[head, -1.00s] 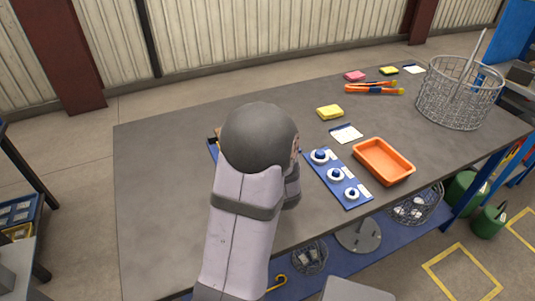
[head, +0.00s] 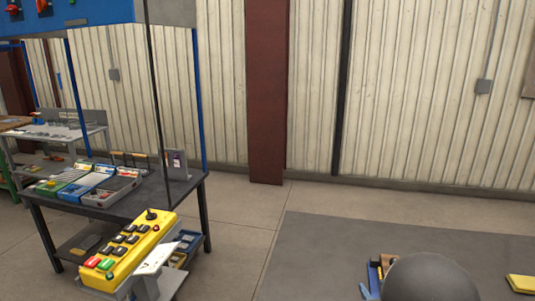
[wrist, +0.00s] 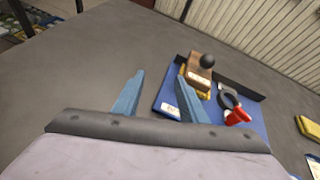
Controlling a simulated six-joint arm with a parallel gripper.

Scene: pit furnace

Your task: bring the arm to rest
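My gripper (wrist: 160,77) shows in the wrist view with its two blue fingers spread apart and nothing between them. It is above the grey table (wrist: 85,60), on the near left side of a blue tray (wrist: 260,131). The right finger overlaps the tray's edge in the picture; I cannot tell whether it touches. In the tray are a wooden block with a black knob (wrist: 200,72) and a black tool with red handles (wrist: 236,116). In the head view my arm's dark rounded joint is at the bottom right and hides most of the gripper and tray.
A yellow sponge (wrist: 306,127) lies right of the tray. In the head view, a yellow push-button box (head: 128,250) stands at the lower left, before a dark bench (head: 165,203) with control boxes. The table's left part (head: 320,262) is bare.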

